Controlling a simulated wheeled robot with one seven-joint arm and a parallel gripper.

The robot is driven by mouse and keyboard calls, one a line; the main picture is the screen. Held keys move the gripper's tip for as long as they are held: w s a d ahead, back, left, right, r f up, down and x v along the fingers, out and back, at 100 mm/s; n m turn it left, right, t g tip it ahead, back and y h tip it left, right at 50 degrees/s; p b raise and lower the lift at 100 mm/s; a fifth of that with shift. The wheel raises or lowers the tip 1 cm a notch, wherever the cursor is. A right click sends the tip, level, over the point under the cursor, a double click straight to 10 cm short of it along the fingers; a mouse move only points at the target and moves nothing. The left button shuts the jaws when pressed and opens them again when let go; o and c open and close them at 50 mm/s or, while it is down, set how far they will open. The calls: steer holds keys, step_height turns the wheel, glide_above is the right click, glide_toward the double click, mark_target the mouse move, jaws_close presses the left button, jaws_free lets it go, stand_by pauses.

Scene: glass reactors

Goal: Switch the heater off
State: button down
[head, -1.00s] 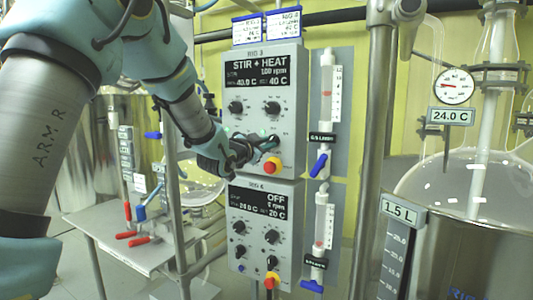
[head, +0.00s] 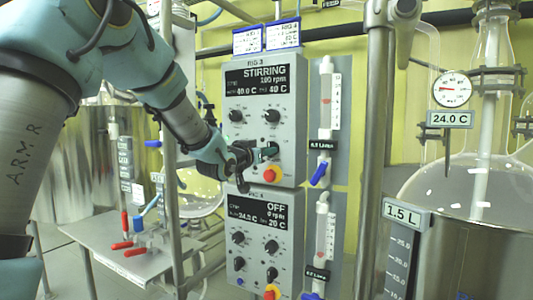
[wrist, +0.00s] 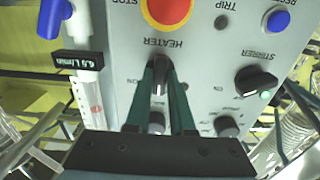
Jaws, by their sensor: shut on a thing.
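The upper rig control box (head: 293,160) stands in the middle of the head view. Its display (head: 257,78) reads STIRRING, with temperatures near 40 C. My gripper (head: 268,151) is at the lower part of this box, in front of the heater switch. In the wrist view the panel is upside down, and the heater knob (wrist: 160,84) sits under the HEATER label, between the two green fingers of my gripper (wrist: 161,76). The fingers are shut on the knob and hide its sides. The stirrer knob (wrist: 255,80) shows apart from the fingers, with a green light near it.
A red and yellow stop button (wrist: 167,8) is very close to the fingertips. A blue reset button (wrist: 278,20) is on the same panel. A flow meter (head: 326,100) stands beside the box. A second box (head: 255,250) below reads OFF. A metal post (head: 374,130) rises at right.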

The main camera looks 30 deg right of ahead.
stand_by(0.4)
steer(key=c, duration=0.8)
jaws_free()
steer(key=b+v, duration=0.3)
steer(key=v, duration=0.7)
steer(key=shift+s+a, duration=0.15)
steer(key=shift+a, duration=0.2)
